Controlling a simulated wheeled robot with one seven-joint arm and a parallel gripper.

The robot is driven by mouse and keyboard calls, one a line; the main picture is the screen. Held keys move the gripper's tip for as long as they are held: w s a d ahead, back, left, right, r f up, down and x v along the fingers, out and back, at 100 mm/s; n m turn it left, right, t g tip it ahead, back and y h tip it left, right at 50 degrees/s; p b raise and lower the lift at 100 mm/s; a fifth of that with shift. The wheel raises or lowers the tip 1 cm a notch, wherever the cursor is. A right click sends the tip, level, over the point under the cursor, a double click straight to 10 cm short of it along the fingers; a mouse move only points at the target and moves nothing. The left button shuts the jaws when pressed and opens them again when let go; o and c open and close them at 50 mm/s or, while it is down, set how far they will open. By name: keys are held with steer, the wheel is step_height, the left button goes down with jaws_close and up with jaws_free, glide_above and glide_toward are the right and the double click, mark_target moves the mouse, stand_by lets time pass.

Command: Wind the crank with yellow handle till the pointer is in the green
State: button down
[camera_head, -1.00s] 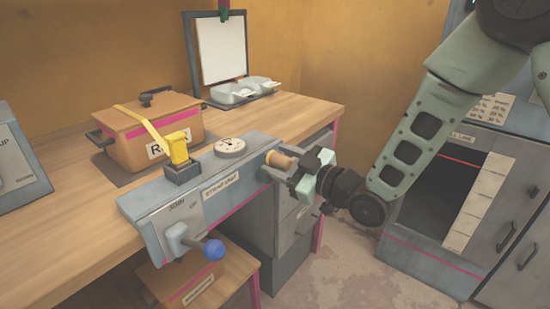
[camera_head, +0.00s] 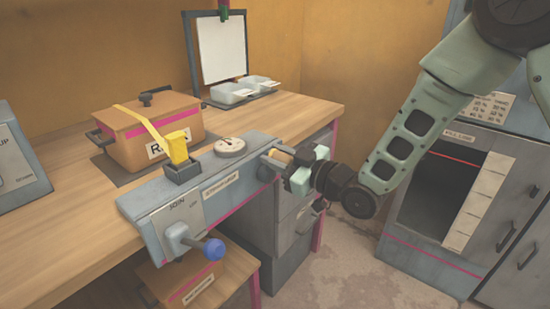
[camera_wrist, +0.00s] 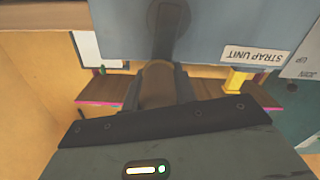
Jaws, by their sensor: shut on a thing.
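The strap unit (camera_head: 212,178) is a long grey box along the bench's front edge. Its crank, with a tan-yellow handle (camera_head: 279,156), is at the right end. My gripper (camera_head: 294,165) is shut on this handle from the right. In the wrist view the handle (camera_wrist: 157,88) sits between my two dark fingers, and the crank arm (camera_wrist: 165,35) runs up from it on the box's grey face. A round pale dial (camera_head: 230,146) is on top of the unit. Its pointer and any green zone are too small to read.
A strapped brown box (camera_head: 150,132) sits behind the unit, with a yellow strap block (camera_head: 178,150) in front. A lever with a blue ball (camera_head: 213,249) sticks out at the unit's left. Drawers (camera_head: 296,215) stand below my gripper; a grey cabinet (camera_head: 440,200) stands right.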

steer(key=m, duration=0.1)
steer(key=w+d+m, duration=0.1)
steer(key=m, duration=0.1)
steer(key=shift+w+f, duration=0.1)
steer(key=shift+f, duration=0.05)
steer(key=c, duration=1.1)
jaws_free()
steer(key=p+v, duration=0.5)
steer(key=v, duration=1.2)
steer(key=shift+d, duration=0.15)
